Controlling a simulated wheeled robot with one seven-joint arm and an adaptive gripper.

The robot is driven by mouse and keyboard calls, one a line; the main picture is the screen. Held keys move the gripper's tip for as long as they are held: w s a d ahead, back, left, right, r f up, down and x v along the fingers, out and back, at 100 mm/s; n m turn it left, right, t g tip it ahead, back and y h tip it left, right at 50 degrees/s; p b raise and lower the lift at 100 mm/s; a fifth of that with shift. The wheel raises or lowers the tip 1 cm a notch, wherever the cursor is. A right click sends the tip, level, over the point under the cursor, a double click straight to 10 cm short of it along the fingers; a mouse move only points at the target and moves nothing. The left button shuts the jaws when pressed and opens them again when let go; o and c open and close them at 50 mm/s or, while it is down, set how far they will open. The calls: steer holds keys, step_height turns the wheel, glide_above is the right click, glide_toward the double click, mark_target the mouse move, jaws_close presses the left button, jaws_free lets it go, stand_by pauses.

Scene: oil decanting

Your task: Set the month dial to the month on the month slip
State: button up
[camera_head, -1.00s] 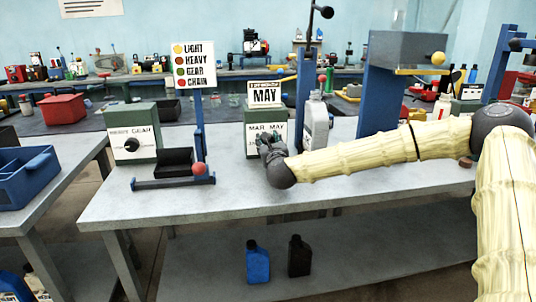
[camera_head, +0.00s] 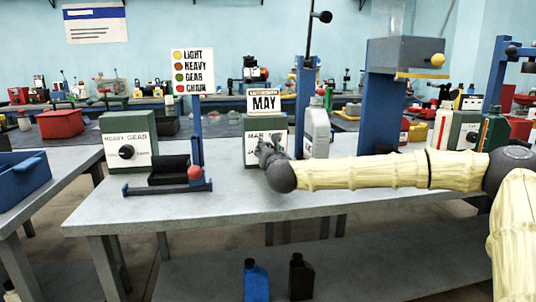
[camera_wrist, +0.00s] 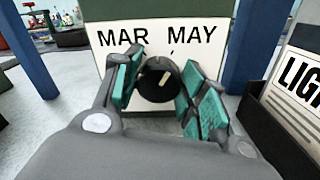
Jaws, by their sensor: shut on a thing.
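The month slip (camera_head: 265,103) reads MAY and stands on top of the green month box. The box's white face (camera_wrist: 190,38) shows MAR at left and MAY at right. Below the words is the black month dial (camera_wrist: 158,80), with a pale pointer mark slanting up and to the right, toward the MAY side. My gripper (camera_wrist: 155,88), with teal finger pads, is shut on the dial, one finger on each side. In the head view my gripper (camera_head: 270,155) hides the dial and part of the MAY label.
A grey jug (camera_head: 317,132) and a blue stand (camera_head: 380,105) are right of the month box. The table front (camera_head: 240,203) is clear.

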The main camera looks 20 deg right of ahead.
steer(key=shift+d, duration=0.1)
steer(key=o, duration=1)
steer(key=v, duration=1.2)
